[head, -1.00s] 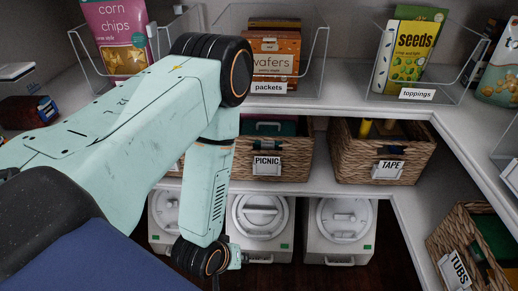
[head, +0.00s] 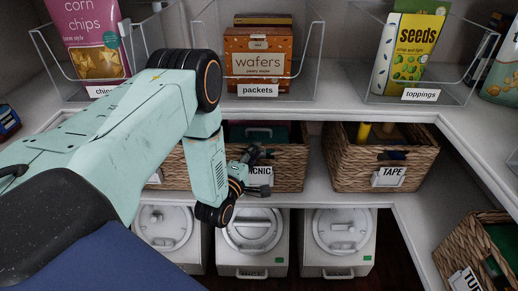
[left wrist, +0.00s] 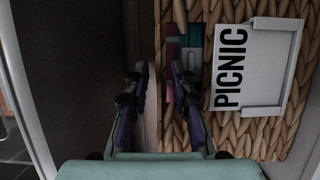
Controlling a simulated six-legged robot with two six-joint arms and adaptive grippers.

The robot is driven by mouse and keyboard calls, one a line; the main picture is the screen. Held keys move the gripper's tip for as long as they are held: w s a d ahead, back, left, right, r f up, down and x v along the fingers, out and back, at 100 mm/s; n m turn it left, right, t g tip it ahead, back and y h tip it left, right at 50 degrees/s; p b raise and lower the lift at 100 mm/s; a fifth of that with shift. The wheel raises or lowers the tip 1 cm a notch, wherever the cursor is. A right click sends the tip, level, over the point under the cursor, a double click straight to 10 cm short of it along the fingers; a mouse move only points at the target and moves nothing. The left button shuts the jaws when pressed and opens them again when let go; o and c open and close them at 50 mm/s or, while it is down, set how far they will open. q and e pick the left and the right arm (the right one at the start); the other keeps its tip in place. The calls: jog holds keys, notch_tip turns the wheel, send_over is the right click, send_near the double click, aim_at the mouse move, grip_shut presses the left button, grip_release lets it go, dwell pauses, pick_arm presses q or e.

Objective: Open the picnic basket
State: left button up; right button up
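The picnic basket (head: 291,170) is a woven brown basket on the middle shelf, with green and dark things inside. Its white PICNIC label is partly covered by my left gripper (head: 262,167) in the head view. The left wrist view shows the woven front (left wrist: 178,15), the whole PICNIC label (left wrist: 255,68) turned sideways, and the handle slot (left wrist: 190,60) beside it. My left gripper (left wrist: 158,75) points at the basket front with its two fingers apart and nothing between them; one fingertip overlaps the slot in the picture. Contact cannot be told. My right gripper is out of view.
The TAPE basket (head: 352,165) stands to the right on the same shelf. Clear bins with wafers (head: 257,58) and seeds (head: 408,48) are on the shelf above. White round-lidded containers (head: 252,235) stand below. Another woven basket (head: 462,245) is at the lower right.

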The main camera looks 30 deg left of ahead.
pick_arm(q)
jog(key=shift+w+a+b, duration=0.2)
jog(key=shift+w+b, duration=0.15)
jog(key=shift+w, duration=1.2)
grip_shut()
